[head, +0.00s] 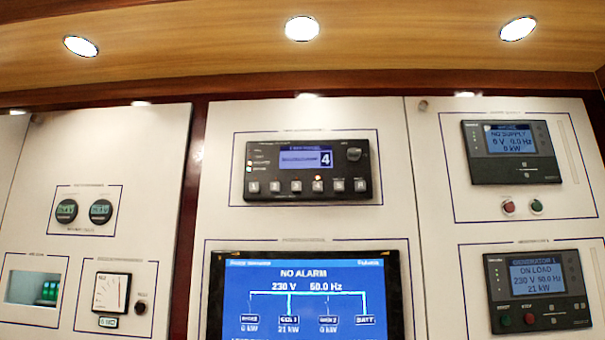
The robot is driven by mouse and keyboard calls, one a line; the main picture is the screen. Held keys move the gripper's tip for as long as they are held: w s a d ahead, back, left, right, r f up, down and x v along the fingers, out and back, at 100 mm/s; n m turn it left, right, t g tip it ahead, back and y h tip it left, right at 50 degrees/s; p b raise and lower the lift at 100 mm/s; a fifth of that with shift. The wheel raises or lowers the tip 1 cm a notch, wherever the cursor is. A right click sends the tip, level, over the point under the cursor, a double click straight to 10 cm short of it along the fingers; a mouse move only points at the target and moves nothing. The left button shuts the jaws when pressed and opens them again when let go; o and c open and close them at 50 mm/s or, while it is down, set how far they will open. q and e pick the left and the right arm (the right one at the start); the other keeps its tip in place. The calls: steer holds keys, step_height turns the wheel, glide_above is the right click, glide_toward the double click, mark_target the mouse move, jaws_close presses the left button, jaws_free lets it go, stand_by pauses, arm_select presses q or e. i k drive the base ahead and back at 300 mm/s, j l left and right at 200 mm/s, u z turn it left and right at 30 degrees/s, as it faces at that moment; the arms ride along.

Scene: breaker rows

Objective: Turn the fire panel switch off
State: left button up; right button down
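No switch that I can read as the fire panel switch shows in the head view, and the small labels are too blurred to read. At the lower left, a recessed window (33,288) shows green lit parts (49,291) at its right side; I cannot tell what they are. A small black knob (140,307) sits beside an analog meter (111,293). A black control unit (307,171) with a row of buttons and a "4" on its display is in the upper middle. Neither of my grippers is in view.
A large blue screen (305,300) reads "NO ALARM". Two black units, reading "NO SUPPLY" (511,152) and "ON LOAD" (537,290), are at the right, with red (508,207) and green (536,205) buttons between. A wooden ceiling (200,45) with lamps overhangs the white panels.

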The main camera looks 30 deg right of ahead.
mark_target(353, 154)
steer(key=l+z, duration=0.1)
steer(key=z, duration=0.25)
steer(key=l+z, duration=0.1)
steer(key=z, duration=0.25)
steer(key=l+z, duration=0.15)
steer(key=z, duration=0.2)
